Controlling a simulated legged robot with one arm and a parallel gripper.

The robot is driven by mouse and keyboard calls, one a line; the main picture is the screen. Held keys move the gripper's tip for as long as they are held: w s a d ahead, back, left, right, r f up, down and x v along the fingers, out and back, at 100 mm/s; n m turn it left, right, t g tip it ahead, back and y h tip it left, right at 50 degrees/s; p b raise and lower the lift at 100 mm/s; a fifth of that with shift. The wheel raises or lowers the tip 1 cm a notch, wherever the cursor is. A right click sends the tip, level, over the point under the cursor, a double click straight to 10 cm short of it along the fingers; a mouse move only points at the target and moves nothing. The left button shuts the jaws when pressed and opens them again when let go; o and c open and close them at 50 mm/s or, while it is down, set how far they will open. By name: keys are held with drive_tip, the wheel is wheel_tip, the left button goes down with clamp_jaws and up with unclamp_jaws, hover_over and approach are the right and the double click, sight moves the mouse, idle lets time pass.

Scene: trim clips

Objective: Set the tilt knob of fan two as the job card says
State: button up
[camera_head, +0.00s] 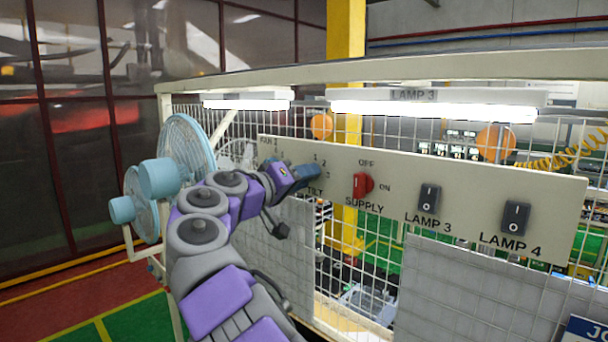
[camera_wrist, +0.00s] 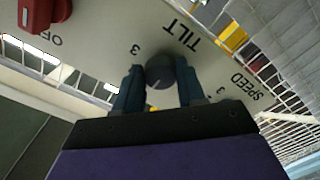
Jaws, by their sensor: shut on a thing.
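The tilt knob (camera_wrist: 160,72) is a dark round knob on the pale control panel, under the word TILT in the wrist view, where the panel appears turned over. My gripper (camera_wrist: 160,85) is shut on it, one blue finger at each side. In the head view my gripper (camera_head: 305,174) is at the panel (camera_head: 400,172) by the TILT label and hides the knob. Two light-blue fans (camera_head: 187,150) stand left of the panel. The job card (camera_head: 585,330) is only partly in view at the lower right corner, its text cut off.
The red supply switch (camera_head: 362,185) is just right of my gripper. The lamp 3 switch (camera_head: 429,198) and lamp 4 switch (camera_head: 515,218) are further right. A wire mesh (camera_head: 340,260) backs the panel. Lit lamps (camera_head: 430,108) hang above it.

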drive_tip(key=shift+a, duration=0.1)
idle(0.3)
drive_tip(key=o, duration=1)
drive_tip(key=shift+a+f, duration=0.1)
drive_tip(key=shift+a, duration=0.3)
drive_tip(key=shift+o, duration=0.2)
drive_tip(key=shift+d, duration=0.15)
drive_tip(key=v, duration=1.7)
drive_tip(key=shift+a, duration=0.3)
drive_tip(key=shift+f, duration=0.1)
